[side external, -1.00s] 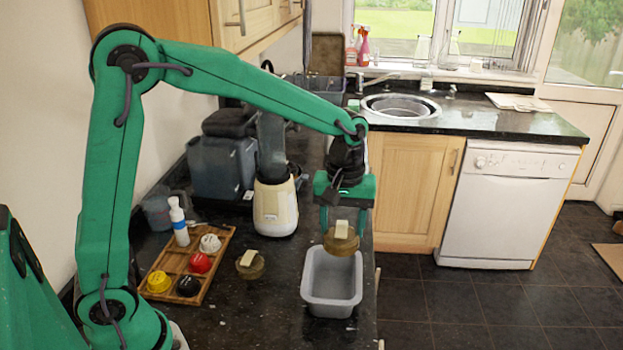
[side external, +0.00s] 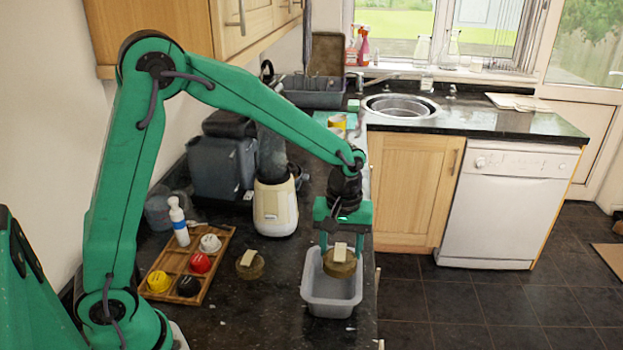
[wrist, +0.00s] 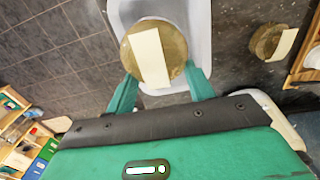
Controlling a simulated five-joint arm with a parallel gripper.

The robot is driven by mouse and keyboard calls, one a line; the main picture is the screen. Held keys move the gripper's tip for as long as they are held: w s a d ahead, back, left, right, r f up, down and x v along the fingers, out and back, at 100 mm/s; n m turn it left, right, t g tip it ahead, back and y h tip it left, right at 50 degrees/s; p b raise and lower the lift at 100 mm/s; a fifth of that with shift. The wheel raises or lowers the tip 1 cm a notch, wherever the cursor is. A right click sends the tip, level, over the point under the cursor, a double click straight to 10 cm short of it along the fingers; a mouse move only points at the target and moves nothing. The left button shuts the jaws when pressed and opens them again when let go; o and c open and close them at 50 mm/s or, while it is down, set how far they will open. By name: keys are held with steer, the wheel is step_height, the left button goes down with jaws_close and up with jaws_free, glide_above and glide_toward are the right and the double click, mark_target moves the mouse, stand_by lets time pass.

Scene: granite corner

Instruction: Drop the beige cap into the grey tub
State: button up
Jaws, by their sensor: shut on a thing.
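The beige cap (side external: 342,268), a round brownish-beige disc with a pale cream bar across its top, is held between the two green fingers of my gripper (side external: 341,250). The grey tub (side external: 333,309) stands on the dark counter below it. The cap overlaps the tub's opening in the side view; I cannot tell whether it is below the rim. In the wrist view the cap (wrist: 174,50) sits between the fingertips (wrist: 160,72), with the tub (wrist: 202,28) behind it. The cap hides part of the tub's inside.
A similar cap (side external: 250,268) with a cream bar lies on the counter left of the tub. A wooden tray (side external: 213,268) holds white, red, yellow and black caps. A cream blender (side external: 275,207) stands behind. The counter's edge is close on the tub's right.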

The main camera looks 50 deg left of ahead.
steer(key=o, duration=1)
steer(key=shift+r, duration=0.15)
steer(key=shift+r, duration=3.8)
